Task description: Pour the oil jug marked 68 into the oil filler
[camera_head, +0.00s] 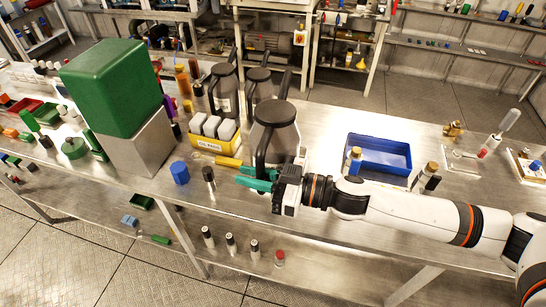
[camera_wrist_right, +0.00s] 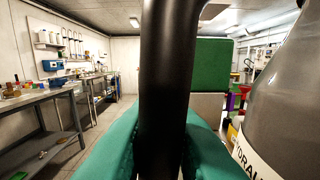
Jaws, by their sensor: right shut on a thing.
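A grey jug (camera_head: 277,135) with a black lid and black handle stands upright near the middle of the bench in the head view. My right gripper (camera_head: 258,180) is shut on its handle; in the right wrist view the teal fingers sit on both sides of the black handle (camera_wrist_right: 165,90). The jug's grey body (camera_wrist_right: 290,90) shows at right there, with part of a label starting "HYDRA"; the number 68 cannot be read. I cannot tell whether its base touches the bench. The oil filler cannot be made out. My left gripper is not in view.
Two similar jugs (camera_head: 223,92) (camera_head: 260,86) stand behind. A green block (camera_head: 115,85) on a metal box (camera_head: 140,150) is at left. A yellow tray of white bottles (camera_head: 215,146), a blue cap (camera_head: 179,172) and a blue bin (camera_head: 378,155) are near the held jug.

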